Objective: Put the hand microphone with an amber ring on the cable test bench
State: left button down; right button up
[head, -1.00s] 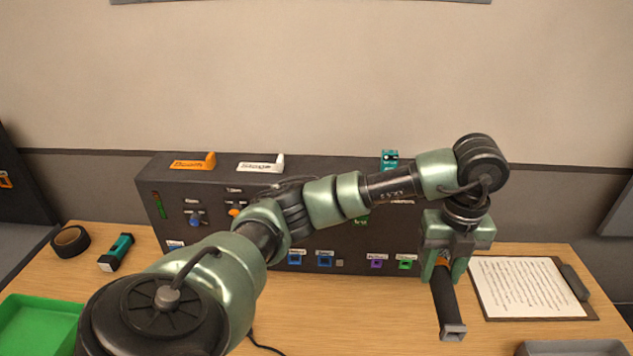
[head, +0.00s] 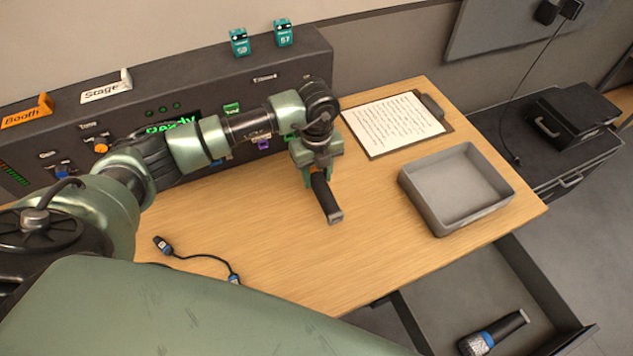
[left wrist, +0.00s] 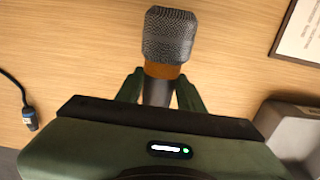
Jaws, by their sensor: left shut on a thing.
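The hand microphone with an amber ring (head: 328,203) is in my left gripper (head: 318,172). In the left wrist view its grey mesh head (left wrist: 168,36) and amber ring (left wrist: 162,71) stick out past the fingers of my left gripper (left wrist: 159,92), which are shut on its dark body. In the head view it hangs tilted above the wooden desk, its dark end toward the front, its mesh head hidden. I cannot tell for sure which surface is the cable test bench; no label for it shows. My right gripper is not in view.
A grey tray (head: 455,222) and a clipboard (head: 397,124) lie on the desk (head: 262,235) at right. A cable (head: 205,257) lies at front left. An open drawer below holds a blue-ringed microphone (head: 512,322). A dark cabinet (head: 552,160) with a black case (head: 572,118) stands farther right.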

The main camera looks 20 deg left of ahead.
aim_at(317, 186)
pick_arm(q)
notch_tip(317, 186, down, 4)
jog(key=shift+r+p, duration=0.2)
jog(key=shift+p, duration=0.15)
jog(key=shift+f, duration=0.3)
jog(key=shift+f, duration=0.15)
jog(key=c, duration=0.9)
grip_release()
